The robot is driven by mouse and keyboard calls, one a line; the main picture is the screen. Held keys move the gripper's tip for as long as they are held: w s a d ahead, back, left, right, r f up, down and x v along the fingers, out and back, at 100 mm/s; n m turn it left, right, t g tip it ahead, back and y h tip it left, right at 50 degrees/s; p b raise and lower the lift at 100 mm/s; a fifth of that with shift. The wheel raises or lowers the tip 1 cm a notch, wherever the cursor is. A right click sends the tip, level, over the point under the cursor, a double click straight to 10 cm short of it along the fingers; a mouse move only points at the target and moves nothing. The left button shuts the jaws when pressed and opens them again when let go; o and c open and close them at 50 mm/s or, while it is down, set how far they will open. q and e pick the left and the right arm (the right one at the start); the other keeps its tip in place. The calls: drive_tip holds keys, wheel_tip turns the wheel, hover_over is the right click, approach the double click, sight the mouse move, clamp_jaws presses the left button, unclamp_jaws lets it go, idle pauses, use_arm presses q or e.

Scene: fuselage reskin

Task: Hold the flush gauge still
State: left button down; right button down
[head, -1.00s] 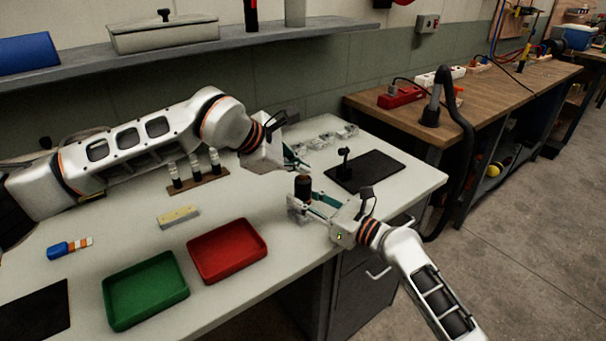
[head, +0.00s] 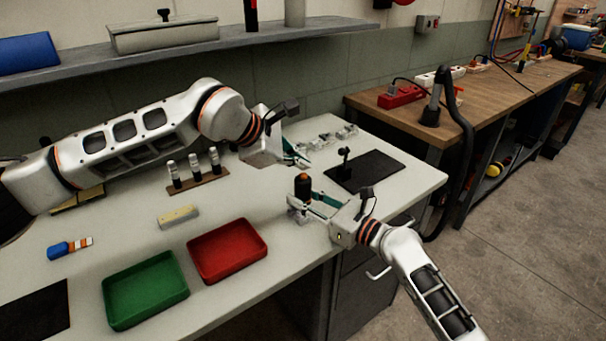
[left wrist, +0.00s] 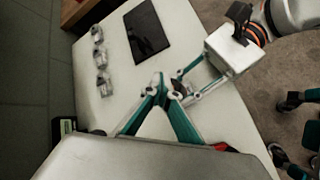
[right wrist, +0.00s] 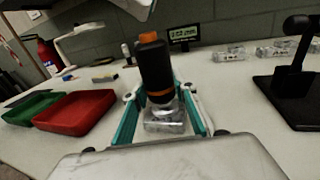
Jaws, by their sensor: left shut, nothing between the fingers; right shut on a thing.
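The flush gauge (head: 303,188) is a black cylinder with an orange top, an orange band and a clear base. It stands upright near the table's right front edge. My right gripper (head: 308,206) is shut on it low down; the right wrist view shows the gauge (right wrist: 155,68) between the teal fingers of my right gripper (right wrist: 165,112). My left gripper (head: 301,160) is shut and empty, behind and above the gauge, apart from it. In the left wrist view the fingers of my left gripper (left wrist: 158,88) meet at their tips and partly hide the gauge.
Several clear blocks (right wrist: 275,50) lie at the back. A black plate (head: 378,172) with a small stand lies right of the gauge. A small display (right wrist: 184,34) stands behind it. Red (head: 262,250) and green (head: 184,294) trays and a vial rack (head: 208,182) are to the left.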

sight(301, 176)
idle(0.3)
use_arm(q)
drive_tip(key=shift+r, duration=2.55)
use_arm(e)
drive_tip(key=c, duration=1.6)
unclamp_jaws()
drive_tip(key=shift+o, duration=0.2)
drive_tip(key=shift+d, duration=0.1)
